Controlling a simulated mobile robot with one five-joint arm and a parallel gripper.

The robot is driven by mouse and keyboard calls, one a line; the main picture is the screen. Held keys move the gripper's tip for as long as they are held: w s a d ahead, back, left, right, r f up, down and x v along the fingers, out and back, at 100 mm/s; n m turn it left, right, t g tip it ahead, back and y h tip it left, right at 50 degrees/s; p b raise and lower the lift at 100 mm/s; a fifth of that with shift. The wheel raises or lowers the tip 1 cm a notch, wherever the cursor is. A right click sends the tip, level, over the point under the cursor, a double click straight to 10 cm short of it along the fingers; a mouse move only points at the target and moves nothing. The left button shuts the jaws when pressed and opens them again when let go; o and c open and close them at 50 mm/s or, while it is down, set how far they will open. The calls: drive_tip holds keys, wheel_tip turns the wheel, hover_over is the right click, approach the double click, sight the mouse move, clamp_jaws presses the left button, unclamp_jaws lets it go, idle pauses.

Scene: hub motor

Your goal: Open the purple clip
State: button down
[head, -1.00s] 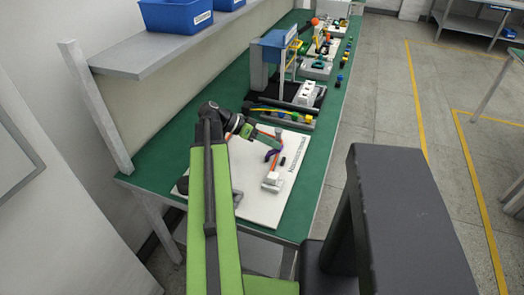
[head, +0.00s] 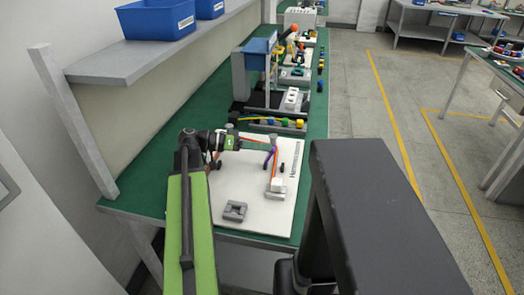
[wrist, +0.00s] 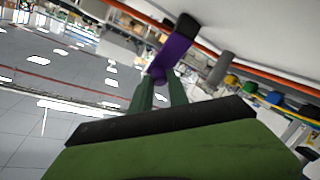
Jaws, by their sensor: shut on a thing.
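The purple clip (head: 268,157) stands on the white board (head: 233,185), beside an orange-red rod. In the wrist view the purple clip (wrist: 174,56) is large, with a dark far end and a narrow near end. My gripper (wrist: 160,84) has its two green fingers on either side of that near end and is shut on it. In the head view my gripper (head: 268,147) reaches in from the left at the clip's upper end. The exact contact is too small to tell there.
A grey block (head: 235,211) lies on the board's near part. A white block (head: 276,186) stands at the rod's near end. Behind the board are a rack with coloured caps (head: 270,124) and a white box (head: 291,99). A shelf with blue bins (head: 157,18) overhangs the left.

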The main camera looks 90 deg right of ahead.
drive_tip(key=c, duration=1.3)
unclamp_jaws()
drive_tip(key=shift+s+f, duration=0.1)
drive_tip(key=shift+w+a+r+p, duration=0.1)
drive_tip(key=shift+w+r+p, duration=0.15)
drive_tip(key=shift+w, duration=0.95)
drive_tip(key=shift+w+r+p, duration=0.25)
drive_tip(key=shift+w+r, duration=0.05)
drive_tip(key=shift+w, duration=0.95)
drive_tip(key=shift+w+a+r+p, duration=0.1)
drive_tip(key=shift+w+r+p, duration=0.15)
drive_tip(key=shift+w, duration=0.95)
